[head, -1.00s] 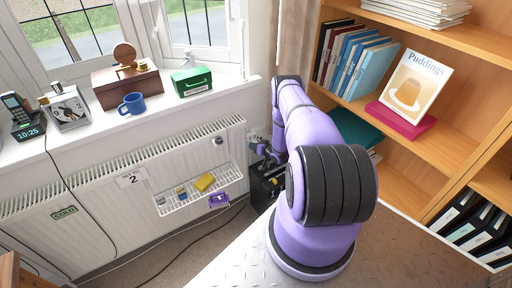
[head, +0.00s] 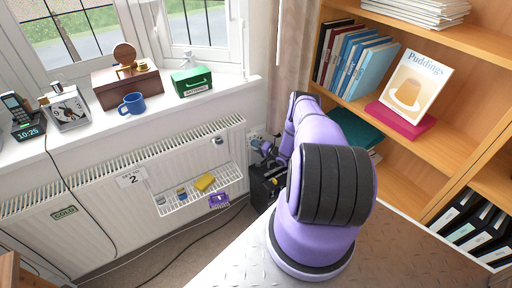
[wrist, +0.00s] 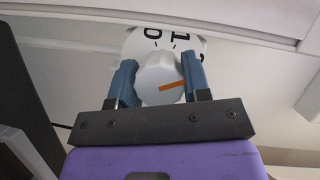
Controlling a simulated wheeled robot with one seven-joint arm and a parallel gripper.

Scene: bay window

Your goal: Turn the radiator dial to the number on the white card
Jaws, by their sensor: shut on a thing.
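The radiator dial (wrist: 156,76) is a white knob with an orange mark in the wrist view. The mark points roughly right and slightly up. Black numerals show on the white collar (wrist: 170,38) behind it, partly cut off or hidden, so I cannot read the setting surely. My gripper (wrist: 158,80) has its two blue-grey fingers on either side of the knob, shut on it. In the head view my gripper (head: 262,147) is at the radiator's right end, and the dial is too small to make out there.
The white radiator (head: 95,205) runs under the sill, with a wire rack (head: 190,202) hung on its front. A black box (head: 264,185) stands below my gripper. A wooden bookcase (head: 450,130) is at the right. A dark cable crosses the floor.

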